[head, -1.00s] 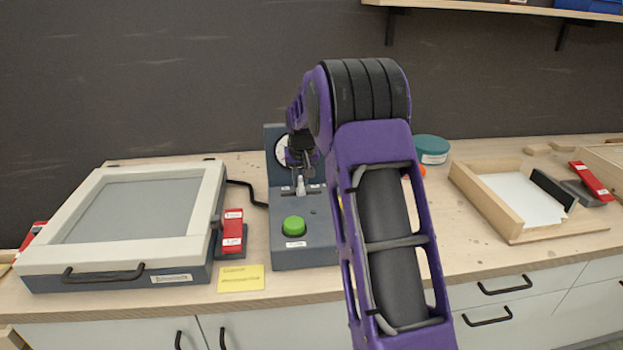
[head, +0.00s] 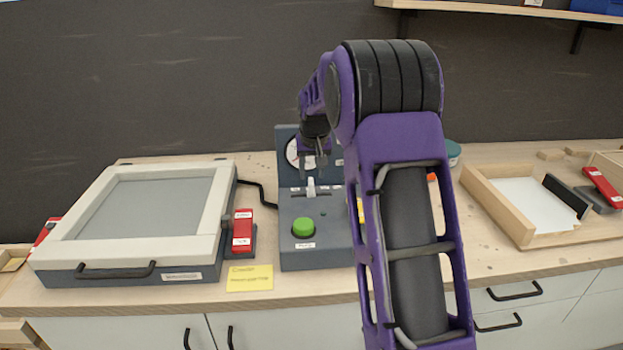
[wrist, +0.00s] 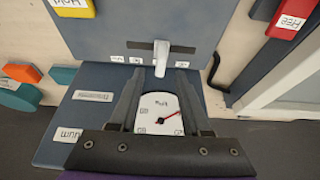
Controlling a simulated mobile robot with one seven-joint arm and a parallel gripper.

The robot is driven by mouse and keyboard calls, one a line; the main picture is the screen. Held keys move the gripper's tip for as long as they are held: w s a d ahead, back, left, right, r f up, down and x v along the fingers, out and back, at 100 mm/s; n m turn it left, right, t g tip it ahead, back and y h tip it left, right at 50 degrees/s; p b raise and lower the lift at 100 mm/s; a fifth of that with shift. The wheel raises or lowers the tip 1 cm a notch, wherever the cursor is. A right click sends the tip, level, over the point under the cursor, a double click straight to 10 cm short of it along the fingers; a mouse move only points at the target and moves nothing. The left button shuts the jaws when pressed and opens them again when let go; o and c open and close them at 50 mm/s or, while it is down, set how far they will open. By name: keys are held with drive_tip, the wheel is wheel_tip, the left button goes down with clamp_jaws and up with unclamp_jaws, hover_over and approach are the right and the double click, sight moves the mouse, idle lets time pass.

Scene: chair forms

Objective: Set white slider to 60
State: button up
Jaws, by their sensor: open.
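The white slider (head: 311,188) stands up from a slot in the dark blue-grey control box (head: 330,250), near the slot's middle. In the wrist view the white slider (wrist: 161,60) lies just beyond my fingertips, about midway between them. My gripper (head: 318,166) is open and empty, above the slider and in front of the dial. In the wrist view my gripper (wrist: 160,73) shows both fingers apart. The white dial (wrist: 160,112) has a red needle; its numbers are too small to read and its lower part is hidden by my gripper.
A green button (head: 303,227) sits on the box in front of the slider. A red block (head: 242,230) and a light-framed panel unit (head: 150,215) stand to the left. A yellow note (head: 250,278) lies at the front. A wooden tray (head: 500,210) is at right.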

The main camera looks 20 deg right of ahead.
drive_tip(key=p+v, duration=0.1)
drive_tip(key=v, duration=1.1)
drive_tip(key=shift+s+r, duration=0.15)
drive_tip(key=shift+r, duration=0.15)
